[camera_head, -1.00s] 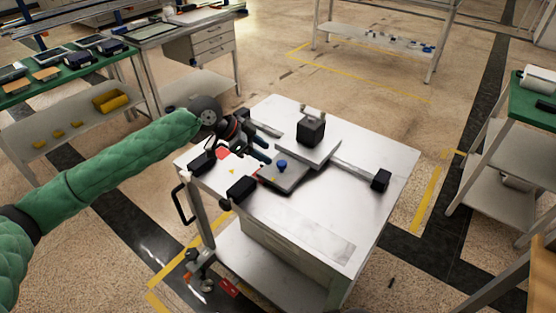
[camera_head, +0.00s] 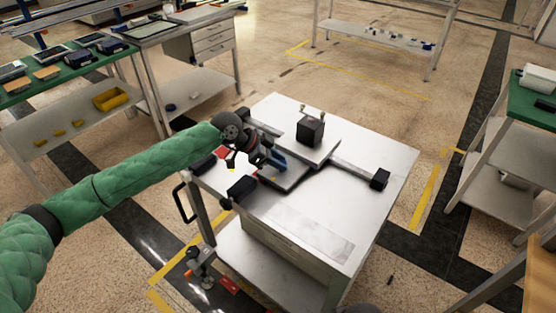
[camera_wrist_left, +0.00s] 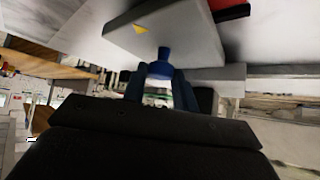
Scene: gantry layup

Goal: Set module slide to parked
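The module slide stands on a metal cart top (camera_head: 375,215). It has a pale carriage plate (camera_head: 322,152) with a black block (camera_head: 311,130) on it, over a grey rail (camera_head: 352,170). A lower grey plate (camera_head: 290,182) extends toward the cart's left front. Its blue knob (camera_wrist_left: 161,63) shows in the left wrist view, at the fingertips; in the head view my gripper hides it. My left gripper (camera_head: 279,162) is open, its blue fingers (camera_wrist_left: 158,84) on either side of the knob's line. Contact cannot be told.
Black end blocks stand at the rail's right end (camera_head: 380,179) and at the cart's left front (camera_head: 241,189). A black handle (camera_head: 181,203) sticks out at the cart's left. A green-topped bench (camera_head: 60,85) stands at the left. The cart's front top is clear.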

